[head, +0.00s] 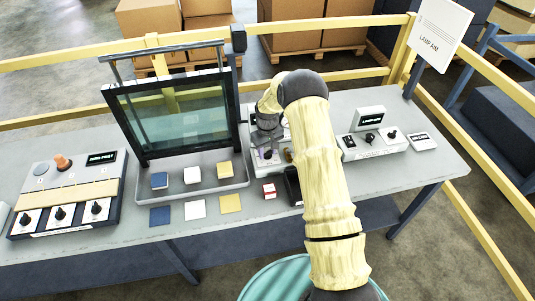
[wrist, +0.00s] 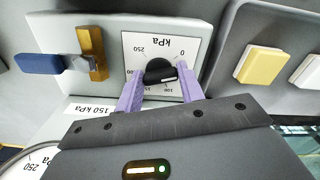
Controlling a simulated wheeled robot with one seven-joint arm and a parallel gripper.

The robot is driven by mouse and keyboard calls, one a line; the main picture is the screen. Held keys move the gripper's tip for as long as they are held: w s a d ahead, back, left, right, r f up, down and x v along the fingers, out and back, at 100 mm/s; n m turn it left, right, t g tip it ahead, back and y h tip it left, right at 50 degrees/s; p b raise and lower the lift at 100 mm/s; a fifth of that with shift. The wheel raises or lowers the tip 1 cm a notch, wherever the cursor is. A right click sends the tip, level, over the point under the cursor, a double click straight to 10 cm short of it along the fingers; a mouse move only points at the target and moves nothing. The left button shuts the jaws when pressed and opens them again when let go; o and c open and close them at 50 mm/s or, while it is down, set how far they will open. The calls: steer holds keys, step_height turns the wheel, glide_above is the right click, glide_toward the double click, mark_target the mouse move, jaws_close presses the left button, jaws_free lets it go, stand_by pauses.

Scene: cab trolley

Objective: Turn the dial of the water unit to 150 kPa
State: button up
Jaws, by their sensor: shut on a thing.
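The water unit (head: 258,166) stands behind my arm in the head view, partly hidden by it. In the wrist view its black dial (wrist: 160,71) sits on a white scale plate (wrist: 190,41) marked in kPa, seen upside down. The purple fingers of my gripper (wrist: 160,86) are shut on the dial, one on each side. A pale mark on the dial faces the lower right of the picture, toward the lower numbers; its exact reading is unclear. A label (wrist: 92,110) beside the scale reads 150 kPa. The fingers partly cover the scale.
A brass lever with a blue handle (wrist: 40,64) is close beside the dial. A round gauge (wrist: 32,164) is cut off at the lower left. A tray (head: 200,186) with coloured blocks stands left of the unit, the lamp unit (head: 378,142) right.

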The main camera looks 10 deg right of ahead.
mark_target(267, 152)
steer(key=m+b, duration=0.2)
steer(key=m, duration=0.2)
steer(key=shift+w+m, duration=0.1)
steer(key=shift+m, duration=0.2)
steer(key=m+b, duration=0.1)
steer(key=m, duration=0.4)
steer(key=shift+w, duration=0.1)
steer(key=o, duration=1)
steer(key=shift+a, duration=0.1)
step_height(267, 152, up, 18)
steer(key=b, duration=0.2)
steer(key=shift+f, duration=0.25)
steer(key=shift+c, duration=0.4)
